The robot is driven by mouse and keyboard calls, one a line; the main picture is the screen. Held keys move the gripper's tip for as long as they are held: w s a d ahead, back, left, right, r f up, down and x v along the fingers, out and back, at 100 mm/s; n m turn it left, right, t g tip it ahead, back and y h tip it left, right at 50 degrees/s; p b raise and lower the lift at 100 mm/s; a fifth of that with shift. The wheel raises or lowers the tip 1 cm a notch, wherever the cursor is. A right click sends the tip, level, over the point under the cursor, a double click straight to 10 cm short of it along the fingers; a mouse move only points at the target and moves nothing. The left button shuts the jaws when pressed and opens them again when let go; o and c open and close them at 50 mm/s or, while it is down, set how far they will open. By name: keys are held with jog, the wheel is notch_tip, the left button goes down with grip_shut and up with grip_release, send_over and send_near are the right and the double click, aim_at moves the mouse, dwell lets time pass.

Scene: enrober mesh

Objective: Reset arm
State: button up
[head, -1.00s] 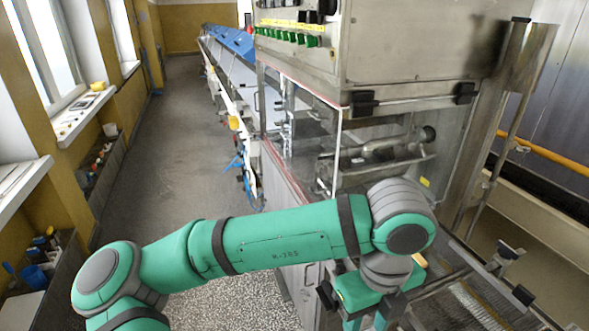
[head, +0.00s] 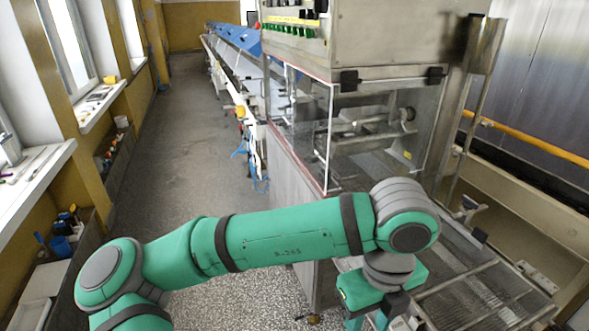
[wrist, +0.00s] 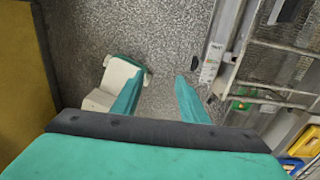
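My green arm reaches across the lower part of the head view, bent at the elbow, with its wrist pointing down. My gripper (head: 370,322) hangs at the bottom edge of that view, beside the mesh conveyor (head: 440,296), and its fingertips are cut off there. In the wrist view my gripper (wrist: 160,80) has its two green fingers apart, with only speckled floor between them. It holds nothing. The mesh conveyor also shows at the right of the wrist view (wrist: 275,58), apart from the fingers.
The steel enrober machine (head: 395,42) with a clear-sided lower chamber (head: 370,135) stands close beyond my arm. A long conveyor line (head: 235,70) runs behind it. Window sills (head: 35,175) and a low bin shelf line the left wall. The aisle floor (head: 180,130) is clear.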

jog(key=w+d+r+n+t+h, duration=0.1)
jog(key=d+r+n+h, duration=0.25)
jog(key=d+h, duration=0.55)
jog(key=w+d+r+n+t+h, duration=0.15)
jog(key=d+n+h, duration=0.35)
jog(key=d, duration=0.7)
jog(key=w+a+f+n+t+h, duration=0.25)
jog(key=w+a+n+t, duration=0.35)
jog(key=n+t, duration=0.4)
jog(key=s+a+f+n+t+y, duration=0.2)
jog(key=a+f+n+t+y, duration=0.1)
jog(key=a+f+n+y, duration=0.5)
jog(key=s+a+f+n+t+y, duration=0.25)
jog(key=a+f+n, duration=0.3)
jog(key=f, duration=0.45)
jog(key=s+a+f+g+y, duration=0.1)
jog(key=s+a+f+y, duration=0.1)
jog(key=s, duration=0.6)
jog(key=s+a+f+y, duration=0.2)
jog(key=s+a+f, duration=0.2)
jog(key=s+a, duration=0.3)
jog(key=s+a+f+g+y, duration=0.1)
jog(key=s+a, duration=0.4)
jog(key=s, duration=0.5)
notch_tip(320, 180, down, 2)
jog(key=shift+a+f+g+y, duration=0.2)
jog(key=shift+g+y, duration=0.1)
jog(key=shift+y, duration=0.2)
